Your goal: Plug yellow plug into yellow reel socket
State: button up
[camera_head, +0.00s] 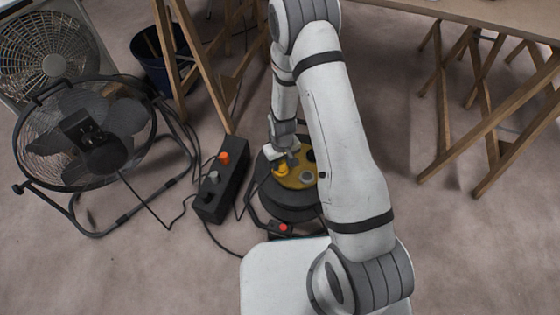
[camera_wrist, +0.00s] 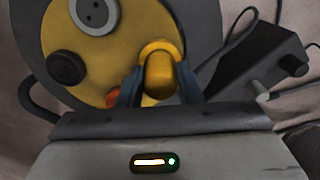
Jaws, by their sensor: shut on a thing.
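The yellow plug (camera_wrist: 160,78) is between the two fingers of my gripper (camera_wrist: 160,90), which is shut on it. In the head view my gripper (camera_head: 284,155) points down at the cable reel, with the yellow plug (camera_head: 281,169) low at the left of its face. The reel's round yellow face (camera_head: 295,182) looks up and carries several sockets. In the wrist view, a yellow ring (camera_wrist: 160,46), apparently the yellow socket, shows right behind the plug. The plug lines up with it and overlaps it. I cannot tell how deep the plug sits.
The wrist view shows a grey socket (camera_wrist: 95,13), a black socket (camera_wrist: 67,68) and a partly hidden orange one (camera_wrist: 112,97). A black power strip (camera_head: 221,185) with an orange plug lies left of the reel. A fan (camera_head: 88,140) and cables lie further left; trestle legs (camera_head: 480,120) stand right.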

aim_at(282, 161)
jog(key=shift+f+b, duration=0.45)
jog(key=shift+f, duration=0.15)
dwell(0.4)
jog(key=o, duration=1)
jog(key=shift+r+p, duration=1.65)
jog(key=shift+r, duration=2.3)
